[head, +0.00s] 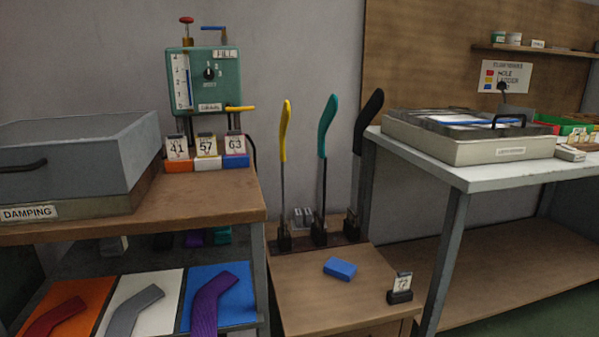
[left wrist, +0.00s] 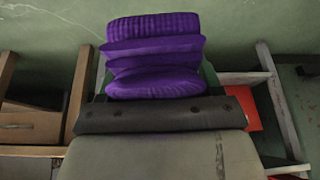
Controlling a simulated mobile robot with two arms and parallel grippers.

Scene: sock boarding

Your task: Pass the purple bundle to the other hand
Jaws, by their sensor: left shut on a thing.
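The purple bundle (left wrist: 153,58) is a folded, ribbed stack of knitted cloth in the left wrist view. It sits at the front of my left gripper (left wrist: 158,108), which is shut on it. The fingertips are mostly hidden by the bundle and the dark bar of the gripper. Neither gripper shows in the head view, and my right gripper is in no view. A separate purple sock (head: 210,302) lies on a blue panel (head: 237,309) at the lower left of the head view.
A wooden bench (head: 205,205) holds a grey damping box (head: 75,160) and number cards. Yellow, teal and black upright forms stand on a low cabinet with a blue block (head: 340,269). A white-topped table (head: 490,178) at right bears a lidded tray (head: 470,147).

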